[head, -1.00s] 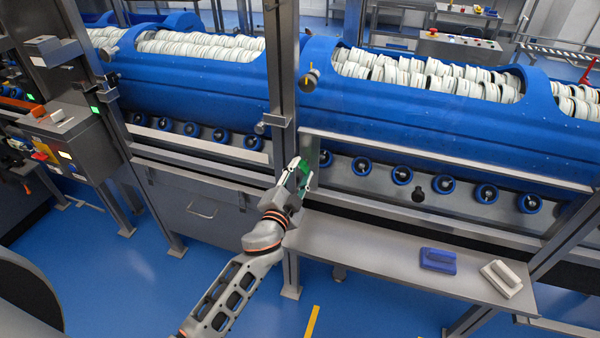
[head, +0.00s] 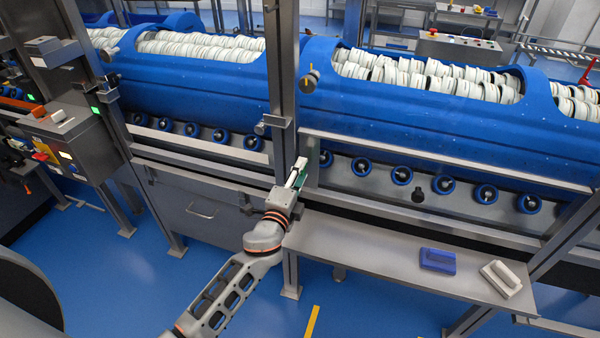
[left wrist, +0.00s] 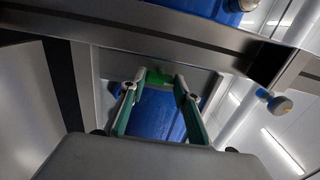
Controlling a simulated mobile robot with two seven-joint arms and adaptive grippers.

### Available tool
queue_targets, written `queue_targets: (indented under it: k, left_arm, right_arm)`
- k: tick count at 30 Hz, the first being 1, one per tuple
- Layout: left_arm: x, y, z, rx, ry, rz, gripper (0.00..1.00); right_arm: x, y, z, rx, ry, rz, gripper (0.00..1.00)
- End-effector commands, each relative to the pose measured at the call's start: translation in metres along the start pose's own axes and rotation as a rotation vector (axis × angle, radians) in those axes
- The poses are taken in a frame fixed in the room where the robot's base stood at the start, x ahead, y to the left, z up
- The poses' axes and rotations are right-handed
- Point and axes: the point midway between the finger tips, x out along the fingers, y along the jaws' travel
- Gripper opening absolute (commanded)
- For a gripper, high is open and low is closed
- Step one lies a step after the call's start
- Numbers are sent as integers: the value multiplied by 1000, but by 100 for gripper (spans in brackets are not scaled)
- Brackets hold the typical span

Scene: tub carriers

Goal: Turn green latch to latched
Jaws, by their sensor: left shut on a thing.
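My left gripper (head: 297,172) is at the upright steel post, at the left end of the shelf. It also shows in the left wrist view (left wrist: 155,85), its two green-lined fingers on either side of the latch, shut on it. In the head view the gripper hides most or all of the latch. I cannot tell the latch's exact angle. My right gripper is not in view.
A grey shelf (head: 370,253) runs right of the gripper, carrying a blue block (head: 438,260) and a white block (head: 501,279) at its right end. The steel post (head: 283,90) stands close behind the gripper. Blue tubs (head: 420,125) hold rows of white discs. Blue floor in front is open.

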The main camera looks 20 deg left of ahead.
Motion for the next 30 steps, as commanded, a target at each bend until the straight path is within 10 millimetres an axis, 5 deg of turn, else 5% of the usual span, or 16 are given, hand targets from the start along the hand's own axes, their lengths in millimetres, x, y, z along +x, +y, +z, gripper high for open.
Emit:
queue_targets:
  k: [15, 16, 18, 30]
  left_arm:
    - [0, 0, 0, 22, 0, 0, 9]
    - [0, 0, 0, 22, 0, 0, 33]
    - [0, 0, 0, 22, 0, 0, 48]
    - [-4, 1, 0, 20, 0, 1, 48]
  right_arm:
    - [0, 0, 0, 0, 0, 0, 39]
    - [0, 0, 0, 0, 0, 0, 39]
    - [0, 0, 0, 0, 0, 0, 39]
    - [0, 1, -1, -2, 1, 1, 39]
